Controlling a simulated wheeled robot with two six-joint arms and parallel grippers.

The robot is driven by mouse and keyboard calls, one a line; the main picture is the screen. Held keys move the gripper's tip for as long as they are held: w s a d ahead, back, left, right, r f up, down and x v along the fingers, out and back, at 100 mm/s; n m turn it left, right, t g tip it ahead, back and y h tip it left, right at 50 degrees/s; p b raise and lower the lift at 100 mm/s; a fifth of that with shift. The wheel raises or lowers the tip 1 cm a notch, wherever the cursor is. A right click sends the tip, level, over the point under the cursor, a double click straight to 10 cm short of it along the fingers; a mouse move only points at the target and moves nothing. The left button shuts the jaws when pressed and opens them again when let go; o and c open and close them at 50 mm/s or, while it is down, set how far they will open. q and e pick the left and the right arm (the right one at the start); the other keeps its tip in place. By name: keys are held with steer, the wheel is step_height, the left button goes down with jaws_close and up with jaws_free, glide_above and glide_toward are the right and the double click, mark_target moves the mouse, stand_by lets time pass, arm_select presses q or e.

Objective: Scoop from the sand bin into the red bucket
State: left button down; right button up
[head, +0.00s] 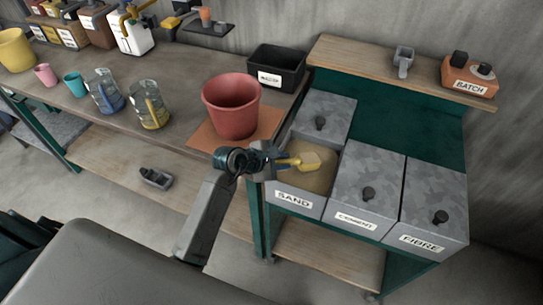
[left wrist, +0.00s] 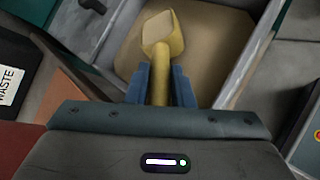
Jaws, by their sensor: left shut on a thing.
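My left gripper (head: 274,164) is shut on the handle of a yellow scoop (head: 307,160), at the left side of the open sand bin (head: 291,198). The scoop's head is over the tan sand (head: 318,178); I cannot tell whether it touches it. In the left wrist view the gripper (left wrist: 160,85) grips the scoop (left wrist: 165,38), and its head shows a pale, sand-coloured inside. The red bucket (head: 232,106) stands upright on an orange mat (head: 203,137) on the bench, left of the bin. My right gripper is not in view.
Lidded cement (head: 364,200) and fibre (head: 432,215) bins stand right of the sand bin. A black waste box (head: 277,68) is behind the bucket. Clear jugs (head: 150,105) stand on the bench to the left. An orange batch box (head: 469,78) is on the back shelf.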

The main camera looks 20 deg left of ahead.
arm_select(q)
steer(key=shift+s+a+r+t+h, duration=0.1)
steer(key=shift+r+t+h, duration=0.25)
steer(key=shift+r, duration=0.95)
steer(key=shift+s+a+r+t+h, duration=0.1)
steer(key=shift+r+t+h, duration=0.25)
steer(key=shift+r, duration=1)
steer(key=shift+s+a+r+t+h, duration=0.1)
steer(key=shift+r+t+h, duration=0.25)
steer(key=shift+r, duration=0.95)
